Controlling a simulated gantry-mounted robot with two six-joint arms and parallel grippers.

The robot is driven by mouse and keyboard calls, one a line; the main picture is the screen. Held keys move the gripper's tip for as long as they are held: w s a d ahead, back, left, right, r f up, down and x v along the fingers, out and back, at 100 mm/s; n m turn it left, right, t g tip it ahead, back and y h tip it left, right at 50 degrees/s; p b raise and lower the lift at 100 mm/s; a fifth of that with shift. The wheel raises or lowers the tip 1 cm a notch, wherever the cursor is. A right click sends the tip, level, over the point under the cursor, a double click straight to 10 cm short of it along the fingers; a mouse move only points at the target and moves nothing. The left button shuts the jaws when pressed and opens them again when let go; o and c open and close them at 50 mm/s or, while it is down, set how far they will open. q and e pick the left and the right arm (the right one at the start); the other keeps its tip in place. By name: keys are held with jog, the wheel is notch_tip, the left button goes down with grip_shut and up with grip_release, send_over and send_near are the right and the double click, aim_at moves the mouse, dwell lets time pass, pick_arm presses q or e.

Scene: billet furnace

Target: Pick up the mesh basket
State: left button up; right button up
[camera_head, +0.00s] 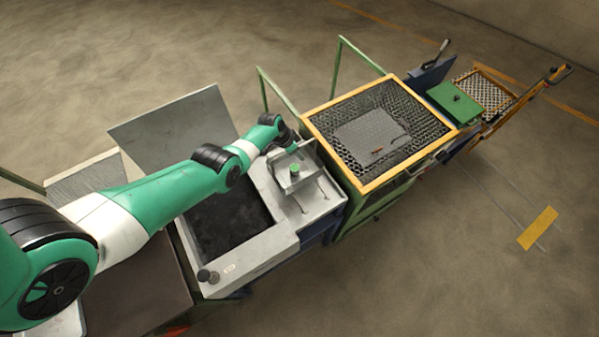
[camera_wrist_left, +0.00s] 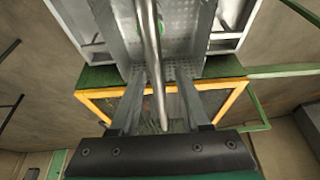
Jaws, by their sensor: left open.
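A small grey metal basket (camera_head: 296,178) with a green knob stands on the light grey deck in the head view. In the left wrist view, its perforated floor (camera_wrist_left: 188,70) and a round metal bar (camera_wrist_left: 150,45), which looks like its handle, are close up. My left gripper (camera_head: 286,147) is over the basket's far side. In the wrist view my left gripper (camera_wrist_left: 158,90) is open, with the bar running between its two fingers. I cannot tell whether either finger touches the bar. My right gripper is not in view.
A larger orange-framed bin (camera_head: 450,136) lined with dark mesh stands right of the deck, with a grey plate inside. A black-topped tank (camera_head: 228,215) lies to the left. Green rails (camera_head: 336,68) rise behind. A green lid (camera_head: 455,103) and orange mesh frame are farther right.

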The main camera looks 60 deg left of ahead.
pick_arm(q)
jog(key=shift+f, duration=0.1)
jog(key=shift+f, duration=0.25)
dwell(0.4)
grip_shut()
dwell(1.0)
dwell(0.4)
jog(key=shift+w+r, duration=0.1)
